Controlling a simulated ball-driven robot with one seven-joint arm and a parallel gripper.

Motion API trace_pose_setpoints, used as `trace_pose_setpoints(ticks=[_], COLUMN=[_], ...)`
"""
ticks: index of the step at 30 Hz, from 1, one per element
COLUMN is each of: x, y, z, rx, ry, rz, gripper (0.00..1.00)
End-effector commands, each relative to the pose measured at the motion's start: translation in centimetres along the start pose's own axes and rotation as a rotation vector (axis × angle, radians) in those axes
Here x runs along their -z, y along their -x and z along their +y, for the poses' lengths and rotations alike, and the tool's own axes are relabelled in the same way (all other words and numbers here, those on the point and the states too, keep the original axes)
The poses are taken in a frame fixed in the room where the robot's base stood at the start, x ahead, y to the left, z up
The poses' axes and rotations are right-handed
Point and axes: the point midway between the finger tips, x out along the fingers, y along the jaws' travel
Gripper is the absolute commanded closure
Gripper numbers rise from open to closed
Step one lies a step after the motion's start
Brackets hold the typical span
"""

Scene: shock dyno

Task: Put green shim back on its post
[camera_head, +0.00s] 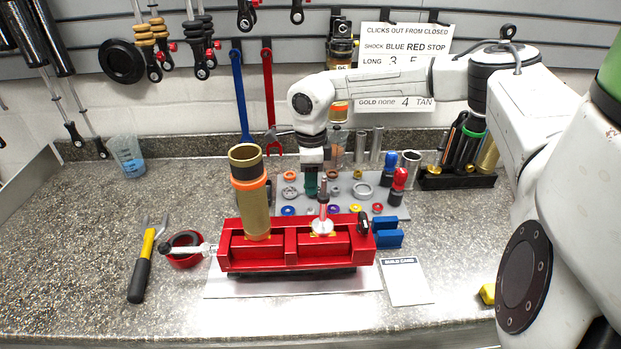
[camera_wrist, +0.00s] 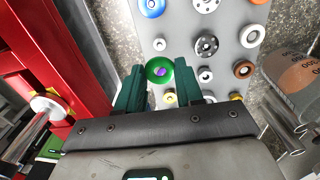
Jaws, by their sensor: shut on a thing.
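My gripper (camera_head: 311,183) is low over the parts mat, just behind the red vise, with its dark green fingers pointing down. In the wrist view the green shim (camera_wrist: 151,70), a flat ring, shows between the fingertips of my gripper (camera_wrist: 161,74), which is shut on it. A purple spot shows in the shim's middle; I cannot tell whether it is a post top or a part below. The shim's height above the mat is unclear. In the head view the fingers hide the shim. I cannot make out which post is its own.
The red vise (camera_head: 279,263) holds an upright gold cylinder (camera_head: 254,213) and a shaft (camera_head: 323,205) close by my gripper. Several coloured rings and washers stand in rows on the grey mat (camera_wrist: 222,20). Clear tubes (camera_head: 360,147) stand behind.

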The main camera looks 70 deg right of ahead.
Motion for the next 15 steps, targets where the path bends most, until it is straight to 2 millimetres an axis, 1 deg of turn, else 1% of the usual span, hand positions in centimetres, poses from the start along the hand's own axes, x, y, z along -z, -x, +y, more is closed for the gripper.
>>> trace_pose_setpoints(ticks=[1,3,6,15], x=[0.0,0.0,0.0,0.0], y=[-1.7,-2.6,-3.3,-4.3], z=[0.0,0.0,0.0,0.0], rx=[0.000,0.000,0.000,0.000], ry=[0.000,0.000,0.000,0.000], rz=[0.000,0.000,0.000,0.000], gripper=[0.88,0.88,0.88,0.88])
